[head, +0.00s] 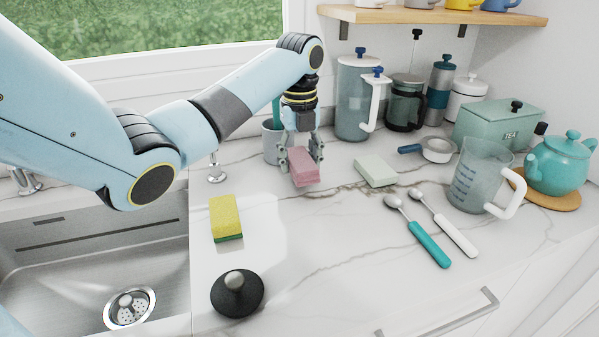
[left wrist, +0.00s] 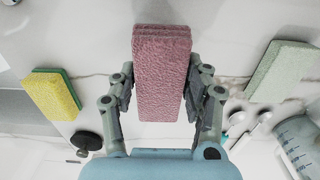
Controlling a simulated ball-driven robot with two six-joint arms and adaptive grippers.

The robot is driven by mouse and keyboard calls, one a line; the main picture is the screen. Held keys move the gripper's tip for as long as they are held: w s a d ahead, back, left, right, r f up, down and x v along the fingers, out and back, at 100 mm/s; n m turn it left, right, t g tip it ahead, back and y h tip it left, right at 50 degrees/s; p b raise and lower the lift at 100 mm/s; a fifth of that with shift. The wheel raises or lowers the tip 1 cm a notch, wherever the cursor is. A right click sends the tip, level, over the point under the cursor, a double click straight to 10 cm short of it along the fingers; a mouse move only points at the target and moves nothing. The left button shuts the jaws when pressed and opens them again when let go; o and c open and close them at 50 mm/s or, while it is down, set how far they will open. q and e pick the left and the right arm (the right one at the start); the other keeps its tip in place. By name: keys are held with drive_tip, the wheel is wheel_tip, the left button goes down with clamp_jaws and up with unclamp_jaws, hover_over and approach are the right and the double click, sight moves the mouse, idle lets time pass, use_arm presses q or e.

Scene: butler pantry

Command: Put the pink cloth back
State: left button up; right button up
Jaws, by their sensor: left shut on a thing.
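The pink cloth (head: 303,166) is a folded pink block in my left gripper (head: 301,163), over the marble counter near the back wall. In the left wrist view the pink cloth (left wrist: 160,75) sits between the two fingers of my left gripper (left wrist: 158,95), which press on its long sides. I cannot tell whether the cloth touches the counter. A pale green cloth (head: 376,171) lies flat to its right. A yellow and green sponge (head: 226,216) lies to its left, nearer the front. My right gripper is not in view.
A grey cup (head: 271,142) stands close behind my left gripper. A tall pitcher (head: 357,100), a black press (head: 405,100) and a small strainer (head: 437,150) stand to the right. Two spoons (head: 428,240), a black round press (head: 237,291) and the sink (head: 60,265) are nearer. The front middle counter is clear.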

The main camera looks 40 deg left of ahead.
sight(299, 157)
use_arm(q)
drive_tip(key=shift+f, duration=1.9)
drive_tip(key=o, duration=1.2)
drive_tip(key=shift+f, duration=0.1)
wheel_tip(299, 157, up, 12)
drive_tip(key=shift+r+p, duration=0.2)
drive_tip(key=shift+p, duration=0.45)
drive_tip(key=shift+s+d+f, duration=0.1)
drive_tip(key=shift+f, duration=0.05)
